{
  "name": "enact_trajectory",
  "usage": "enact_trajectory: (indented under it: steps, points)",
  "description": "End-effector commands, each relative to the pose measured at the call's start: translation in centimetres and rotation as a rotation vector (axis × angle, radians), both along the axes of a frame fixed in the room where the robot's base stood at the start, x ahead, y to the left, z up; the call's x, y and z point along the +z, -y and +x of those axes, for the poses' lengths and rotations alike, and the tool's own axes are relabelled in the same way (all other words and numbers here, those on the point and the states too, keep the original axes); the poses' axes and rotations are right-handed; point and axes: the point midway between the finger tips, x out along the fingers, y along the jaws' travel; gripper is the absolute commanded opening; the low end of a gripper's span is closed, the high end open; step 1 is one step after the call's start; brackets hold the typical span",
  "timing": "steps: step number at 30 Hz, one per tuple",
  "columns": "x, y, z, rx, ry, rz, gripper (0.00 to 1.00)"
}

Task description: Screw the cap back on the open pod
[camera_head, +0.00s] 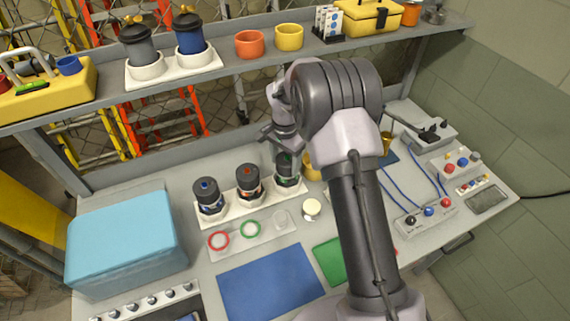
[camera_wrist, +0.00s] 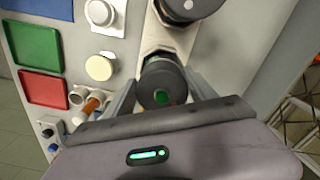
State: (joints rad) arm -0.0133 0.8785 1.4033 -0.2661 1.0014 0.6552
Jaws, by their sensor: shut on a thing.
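Three dark pods stand in a white rack (camera_head: 224,212): one with a blue dot (camera_head: 207,191), one with a red dot (camera_head: 248,180) and one with a green dot (camera_head: 287,168) at the right end. My gripper (camera_head: 284,150) is above the green-dotted pod, pointing down. In the wrist view my gripper (camera_wrist: 163,92) is shut on a round black cap (camera_wrist: 160,78) with a green centre, one finger on each side. The cap lies in line with the pod's place in the rack. I cannot tell whether it is seated or turned on the threads.
A blue mat (camera_head: 270,283) is nearer. A blue box (camera_head: 124,237) stands left. The shelf (camera_head: 110,105) is behind my arm.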

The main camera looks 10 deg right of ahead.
Motion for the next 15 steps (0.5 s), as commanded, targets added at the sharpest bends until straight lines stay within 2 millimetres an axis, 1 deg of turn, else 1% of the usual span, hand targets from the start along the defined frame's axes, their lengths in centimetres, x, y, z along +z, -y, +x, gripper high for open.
enact_trajectory:
  steps: [1, 7, 11, 15]
  points:
    - [-0.29, 0.08, -0.09, -0.034, -0.003, -0.001, 0.29]
    - [-0.32, 0.12, -0.12, -0.188, -0.003, -0.002, 0.29]
    - [-0.21, 0.14, -0.17, -0.227, -0.005, -0.002, 0.29]
    - [-0.43, 0.15, -0.21, -0.336, -0.006, -0.003, 0.29]
